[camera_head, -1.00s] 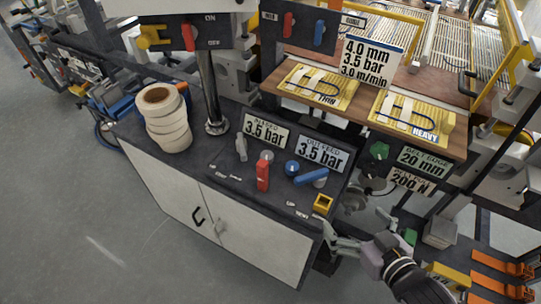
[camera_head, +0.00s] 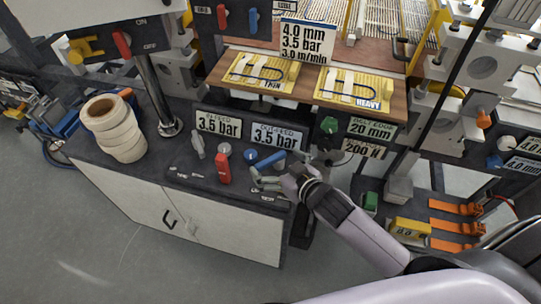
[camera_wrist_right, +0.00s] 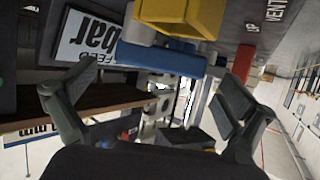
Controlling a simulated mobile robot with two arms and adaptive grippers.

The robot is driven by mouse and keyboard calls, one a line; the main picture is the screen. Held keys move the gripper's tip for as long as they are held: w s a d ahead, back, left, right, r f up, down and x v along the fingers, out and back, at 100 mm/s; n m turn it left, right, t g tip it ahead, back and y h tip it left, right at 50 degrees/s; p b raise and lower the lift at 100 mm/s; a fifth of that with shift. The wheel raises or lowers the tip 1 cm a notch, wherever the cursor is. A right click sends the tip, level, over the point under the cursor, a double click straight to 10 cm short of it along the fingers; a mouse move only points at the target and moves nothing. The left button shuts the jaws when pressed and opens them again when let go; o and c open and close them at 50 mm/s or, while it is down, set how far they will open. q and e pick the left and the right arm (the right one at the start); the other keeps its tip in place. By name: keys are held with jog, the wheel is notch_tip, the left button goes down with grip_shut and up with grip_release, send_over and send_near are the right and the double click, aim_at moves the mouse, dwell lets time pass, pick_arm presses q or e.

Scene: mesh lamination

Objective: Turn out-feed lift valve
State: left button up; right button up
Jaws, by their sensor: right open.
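The out-feed lift valve's blue lever (camera_head: 267,160) lies across the dark cabinet top, below the "OUT FEED 3.5 bar" sign (camera_head: 278,136). In the right wrist view the blue lever (camera_wrist_right: 160,59) crosses ahead between my fingers. My right gripper (camera_head: 263,181) is open and empty, just on the near side of the lever. I cannot tell whether either finger touches it. In the right wrist view the gripper (camera_wrist_right: 158,80) shows both fingers spread wide. A yellow block (camera_wrist_right: 180,14) is just beyond the lever there. My left gripper is not in view.
A stack of tape rolls (camera_head: 115,130) is at the cabinet's left. A green knob (camera_head: 329,125) is at the right, under the wooden shelf.

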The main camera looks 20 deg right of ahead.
jog(key=shift+x, duration=1.45)
jog(key=c, duration=1.6)
jog(key=shift+d, duration=0.1)
jog(key=shift+c, duration=0.3)
